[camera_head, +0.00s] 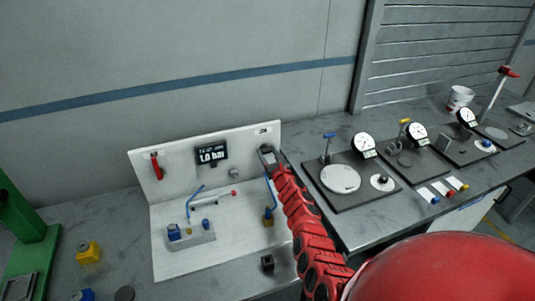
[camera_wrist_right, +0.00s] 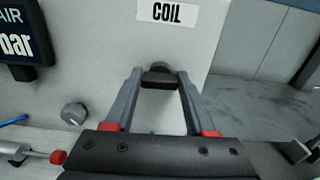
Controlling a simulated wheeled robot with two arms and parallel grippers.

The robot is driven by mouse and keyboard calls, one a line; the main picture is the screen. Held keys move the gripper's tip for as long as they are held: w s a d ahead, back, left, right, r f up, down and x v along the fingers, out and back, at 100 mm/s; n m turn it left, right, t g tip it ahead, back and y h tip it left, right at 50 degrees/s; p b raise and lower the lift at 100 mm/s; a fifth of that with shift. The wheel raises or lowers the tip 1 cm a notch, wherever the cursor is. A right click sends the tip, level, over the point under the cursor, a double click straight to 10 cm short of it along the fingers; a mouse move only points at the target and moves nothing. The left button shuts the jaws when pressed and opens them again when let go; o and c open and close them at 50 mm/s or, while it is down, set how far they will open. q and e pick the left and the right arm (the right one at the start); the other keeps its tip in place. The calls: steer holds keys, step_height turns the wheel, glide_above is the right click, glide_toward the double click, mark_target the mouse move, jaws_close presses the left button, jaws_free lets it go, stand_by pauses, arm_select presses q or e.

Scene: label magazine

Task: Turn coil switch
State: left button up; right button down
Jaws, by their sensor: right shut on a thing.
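The coil switch, a dark knob (camera_wrist_right: 158,81), is on the pale upright panel (camera_head: 170,185) under a "COIL" label (camera_wrist_right: 167,14). In the right wrist view it lies between the two grey fingers of my right gripper (camera_wrist_right: 160,79), which are shut on it. In the head view my right gripper (camera_head: 267,154) is at the panel's upper right and hides the knob. The knob's exact angle is hard to tell. My left gripper is not in view.
A display reading 1.0 bar (camera_head: 211,153), a red handle (camera_head: 156,167) and a grey round knob (camera_wrist_right: 73,113) are also on the panel. A fixture with blue parts (camera_head: 190,235) stands below. Dial gauge stations (camera_head: 340,178) are to the right.

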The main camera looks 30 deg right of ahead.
steer(key=n+b, duration=0.1)
steer(key=n, duration=0.3)
steer(key=shift+a+f+b, duration=0.1)
steer(key=shift+f+b, duration=0.05)
steer(key=shift+b, duration=0.2)
steer(key=shift+n+b, duration=0.85)
steer(key=shift+n, duration=1.35)
steer(key=shift+c, duration=1.2)
jaws_free()
